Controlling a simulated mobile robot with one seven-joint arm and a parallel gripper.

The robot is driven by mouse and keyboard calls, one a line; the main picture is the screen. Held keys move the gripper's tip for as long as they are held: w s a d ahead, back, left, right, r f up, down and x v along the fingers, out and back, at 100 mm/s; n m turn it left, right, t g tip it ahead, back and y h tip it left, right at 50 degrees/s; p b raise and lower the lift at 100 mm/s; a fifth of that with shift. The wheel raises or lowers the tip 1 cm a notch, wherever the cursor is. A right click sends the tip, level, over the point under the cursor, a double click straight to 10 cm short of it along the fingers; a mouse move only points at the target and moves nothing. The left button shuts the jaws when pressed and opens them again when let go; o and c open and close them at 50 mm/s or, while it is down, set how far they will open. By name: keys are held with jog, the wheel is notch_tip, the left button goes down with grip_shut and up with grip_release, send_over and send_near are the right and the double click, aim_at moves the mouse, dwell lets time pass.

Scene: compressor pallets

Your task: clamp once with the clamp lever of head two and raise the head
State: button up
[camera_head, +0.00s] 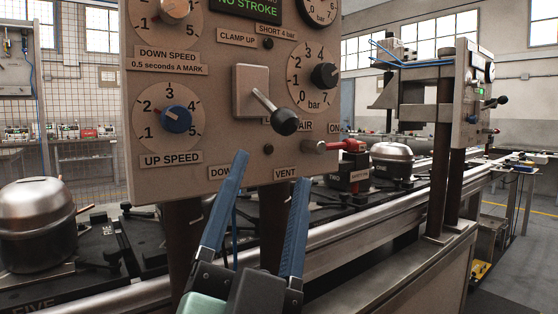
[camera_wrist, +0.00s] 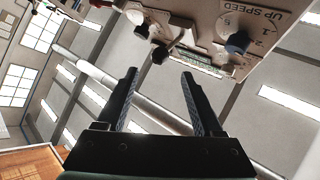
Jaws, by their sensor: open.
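The near head's panel (camera_head: 220,90) fills the upper middle of the head view. No head number shows on it. Its lever has a black knob (camera_head: 285,121) on a metal rod from a square plate (camera_head: 250,92), under the label CLAMP UP. The rod slants down and right in the picture. My gripper (camera_head: 271,168) is open and empty, its two blue fingers pointing up, below the knob. In the wrist view, the black knob (camera_wrist: 160,56) shows beyond and between the fingertips (camera_wrist: 159,73), with no visible contact.
The panel carries a blue UP SPEED knob (camera_head: 175,118), a black pressure knob (camera_head: 325,76) and a display (camera_head: 247,7) reading NO STROKE. A red-handled valve (camera_head: 350,146) sticks out at its right. A second head (camera_head: 465,100) stands farther right; a compressor (camera_head: 38,225) sits at left.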

jog(key=b+v, duration=0.1)
jog(key=v, duration=0.2)
jog(key=shift+s+f, duration=0.1)
jog(key=s+r+n+y+p, duration=0.1)
jog(key=r+n+y+p, duration=0.1)
jog(key=r+p, duration=1.1)
jog(key=s+r+n+t+y+p, duration=0.1)
jog(key=r+n+p, duration=0.3)
jog(key=r+p, duration=1)
jog(key=s+r+n+y+p, duration=0.2)
jog(key=r+p, duration=1.1)
jog(key=r, duration=0.9)
jog(key=shift+s+d+n+t+y+p, duration=0.3)
jog(key=shift+d+n+t+y, duration=0.15)
jog(key=shift+n+y, duration=0.55)
jog(key=shift+f, duration=0.1)
